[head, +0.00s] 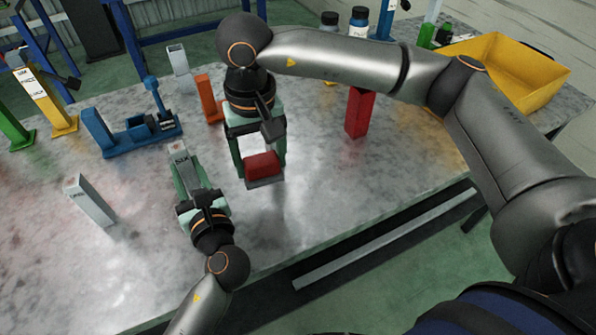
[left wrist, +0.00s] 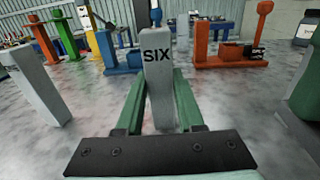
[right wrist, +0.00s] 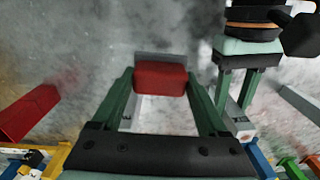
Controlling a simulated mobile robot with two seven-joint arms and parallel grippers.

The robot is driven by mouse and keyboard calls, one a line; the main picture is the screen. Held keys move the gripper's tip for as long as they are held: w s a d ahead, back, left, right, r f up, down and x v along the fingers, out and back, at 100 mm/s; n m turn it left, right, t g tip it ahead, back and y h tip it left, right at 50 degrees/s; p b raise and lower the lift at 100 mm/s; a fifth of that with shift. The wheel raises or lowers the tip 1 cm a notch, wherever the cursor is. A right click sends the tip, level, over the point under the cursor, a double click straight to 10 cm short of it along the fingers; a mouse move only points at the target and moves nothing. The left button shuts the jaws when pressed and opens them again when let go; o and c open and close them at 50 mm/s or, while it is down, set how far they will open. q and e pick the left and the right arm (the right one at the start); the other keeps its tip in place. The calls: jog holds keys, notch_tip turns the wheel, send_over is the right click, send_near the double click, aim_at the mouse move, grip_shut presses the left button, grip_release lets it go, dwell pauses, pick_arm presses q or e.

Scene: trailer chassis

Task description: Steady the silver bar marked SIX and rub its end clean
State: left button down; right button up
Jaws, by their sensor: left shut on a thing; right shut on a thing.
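The silver bar marked SIX (head: 179,160) stands upright near the table's middle. Its label faces me in the left wrist view (left wrist: 158,85). My left gripper (head: 186,181) is shut around its lower part, one green finger on each side. My right gripper (head: 263,172) is shut on a red block with a grey face (head: 262,166), to the right of the bar and apart from it. The red block (right wrist: 160,78) sits between the green fingertips in the right wrist view.
Another silver bar (head: 90,201) stands to the left. A red bar (head: 357,112) and a yellow bin (head: 530,75) are to the right. The table's front is clear.

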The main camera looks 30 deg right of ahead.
jog(key=w+a+r+m, duration=0.4)
jog(key=a+r, duration=0.3)
jog(key=w+a+r+m, duration=0.4)
jog(key=w+a+r, duration=0.1)
jog(key=a+r, duration=0.25)
notch_tip(320, 180, down, 8)
jog(key=shift+s, duration=0.15)
jog(key=shift+d+f, duration=0.6)
jog(key=shift+c, duration=0.8)
notch_tip(320, 180, up, 8)
jog(key=a, duration=0.1)
jog(key=shift+r, duration=0.15)
